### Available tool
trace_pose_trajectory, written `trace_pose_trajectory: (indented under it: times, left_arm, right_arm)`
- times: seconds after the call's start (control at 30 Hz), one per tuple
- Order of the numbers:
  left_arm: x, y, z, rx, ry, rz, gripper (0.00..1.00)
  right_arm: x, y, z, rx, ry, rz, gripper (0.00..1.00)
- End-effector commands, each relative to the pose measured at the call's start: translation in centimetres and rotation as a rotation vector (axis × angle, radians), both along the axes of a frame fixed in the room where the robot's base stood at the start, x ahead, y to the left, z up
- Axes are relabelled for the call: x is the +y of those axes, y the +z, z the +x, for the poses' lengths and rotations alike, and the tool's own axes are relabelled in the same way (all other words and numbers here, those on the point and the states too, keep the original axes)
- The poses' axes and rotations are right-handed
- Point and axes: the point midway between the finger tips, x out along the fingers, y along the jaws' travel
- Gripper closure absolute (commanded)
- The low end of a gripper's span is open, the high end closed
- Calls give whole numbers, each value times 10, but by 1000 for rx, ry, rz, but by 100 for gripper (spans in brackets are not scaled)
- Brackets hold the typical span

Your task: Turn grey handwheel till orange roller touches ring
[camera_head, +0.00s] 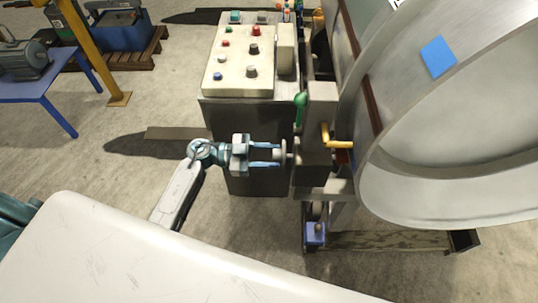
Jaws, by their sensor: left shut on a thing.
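My left gripper (277,154) reaches in from the left, its blue fingers shut on the small grey handwheel (285,149) at the side of a grey column block. The fingers cover much of the wheel. A large pale grey ring (395,190) with a blue square fills the right side. A yellow-orange bent part (340,144) sticks out from the block towards the ring's edge. I cannot tell an orange roller apart from it, nor whether it touches the ring. My right gripper is not in view.
A control box (235,85) with several coloured knobs stands behind my left gripper. A green handle (300,108) is just above the wheel. A blue table (40,90) with a motor and a yellow post (88,50) stand at upper left. The floor left of my arm is mostly clear.

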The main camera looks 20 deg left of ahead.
Motion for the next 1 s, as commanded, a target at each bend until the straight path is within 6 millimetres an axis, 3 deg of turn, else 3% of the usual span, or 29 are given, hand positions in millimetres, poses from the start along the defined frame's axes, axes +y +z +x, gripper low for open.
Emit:
trace_pose_trajectory:
  times: [0.03, 0.13, 0.53, 1.0]
  left_arm:
    - [0, 0, 0, 0, 0, 0, 59]
    - [0, 0, 0, 1, 0, 0, 40]
    - [7, -2, -2, 2, 0, 3, 39]
    - [84, -3, -24, 2, 0, 4, 39]
  right_arm:
    - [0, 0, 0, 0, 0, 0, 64]
    - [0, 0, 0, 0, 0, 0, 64]
    - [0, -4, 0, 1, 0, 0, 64]
    - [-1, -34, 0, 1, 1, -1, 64]
